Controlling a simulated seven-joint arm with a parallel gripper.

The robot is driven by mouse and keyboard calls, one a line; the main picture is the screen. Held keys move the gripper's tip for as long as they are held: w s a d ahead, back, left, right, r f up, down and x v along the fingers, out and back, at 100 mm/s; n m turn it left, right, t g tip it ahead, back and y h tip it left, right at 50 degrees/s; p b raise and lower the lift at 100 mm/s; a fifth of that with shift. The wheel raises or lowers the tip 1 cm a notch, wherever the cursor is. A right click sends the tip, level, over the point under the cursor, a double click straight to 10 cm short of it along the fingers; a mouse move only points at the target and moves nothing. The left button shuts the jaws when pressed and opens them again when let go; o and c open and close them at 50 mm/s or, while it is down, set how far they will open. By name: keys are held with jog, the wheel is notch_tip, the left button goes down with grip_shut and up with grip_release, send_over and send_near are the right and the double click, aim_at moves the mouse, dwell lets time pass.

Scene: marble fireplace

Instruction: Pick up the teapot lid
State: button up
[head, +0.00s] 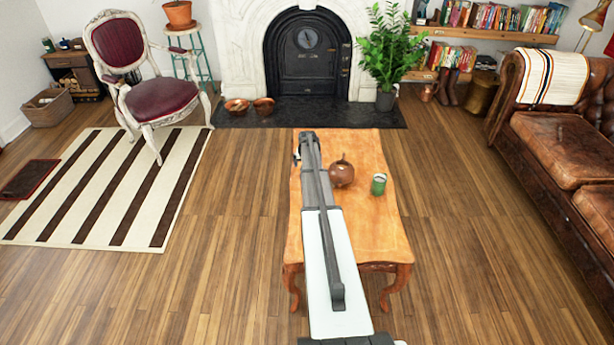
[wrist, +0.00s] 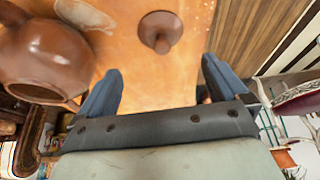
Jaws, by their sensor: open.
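The teapot lid (wrist: 161,31) is a small brown disc with a round knob, lying on the orange wooden table (head: 375,230). In the wrist view it lies just beyond my fingertips, roughly centred between them. My gripper (wrist: 162,66) is open and empty, with its two blue-grey fingers spread on either side of the gap. The brown round teapot (head: 341,174) stands on the table to the right of my arm. It also fills the upper left of the wrist view (wrist: 42,55), beside the left finger. I cannot make out the lid in the head view; my arm covers that part.
A green can (head: 378,185) stands on the table right of the teapot. The near part of the tabletop is clear. A potted plant (head: 390,55), a red chair (head: 150,85) and a brown leather sofa (head: 560,145) stand around, away from the table.

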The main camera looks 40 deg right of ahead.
jog(key=shift+a+x, duration=0.1)
jog(key=shift+x, duration=2)
jog(key=shift+a+x, duration=0.15)
jog(key=shift+x, duration=1.95)
jog(key=shift+c, duration=0.5)
jog(key=c, duration=1)
jog(key=r, duration=0.9)
jog(key=shift+s+d+r, duration=0.15)
jog(key=shift+d+r, duration=0.05)
jog(key=shift+r, duration=0.05)
jog(key=shift+m, duration=0.8)
jog(key=s+d+r, duration=0.1)
jog(key=s+d, duration=0.2)
jog(key=s+d+r, duration=0.1)
jog(key=s+d, duration=0.1)
jog(key=d, duration=0.1)
jog(key=s+d+r, duration=0.2)
jog(key=s+d, duration=0.1)
jog(key=shift+s+d+r, duration=0.15)
jog(key=shift+s+d, duration=0.05)
jog(key=shift+s, duration=0.15)
jog(key=s+r+n, duration=0.1)
jog(key=n, duration=0.1)
jog(key=s+r+n, duration=0.1)
jog(key=s, duration=0.1)
jog(key=s+r+n+t+y, duration=0.1)
jog(key=n, duration=0.1)
jog(key=shift+s+a+r+n, duration=0.15)
jog(key=shift+a+r+n, duration=0.15)
